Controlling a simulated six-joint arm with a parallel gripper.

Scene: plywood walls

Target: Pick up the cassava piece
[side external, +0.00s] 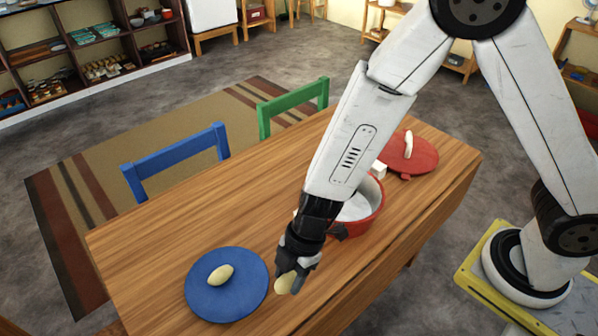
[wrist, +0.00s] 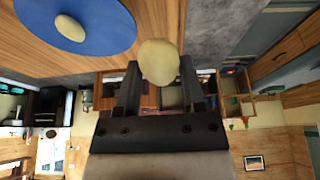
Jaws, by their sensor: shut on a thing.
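A pale yellow cassava piece (side external: 285,283) is held between the fingers of my gripper (side external: 294,272), which is shut on it. In the wrist view the held piece (wrist: 158,62) shows between the two dark fingertips (wrist: 160,75). It appears to be above the wooden table, just right of a blue plate (side external: 227,285). Another pale yellow piece (side external: 220,275) lies on the blue plate. The plate (wrist: 100,40) and the piece on it (wrist: 69,27) also show in the wrist view.
A red pot (side external: 372,200) stands behind my gripper, partly hidden by my arm. A red lid (side external: 412,157) and a small white block (side external: 378,169) are beyond it. Blue (side external: 175,160) and green (side external: 293,105) chairs stand at the far edge. The table's left-middle (side external: 190,215) is clear.

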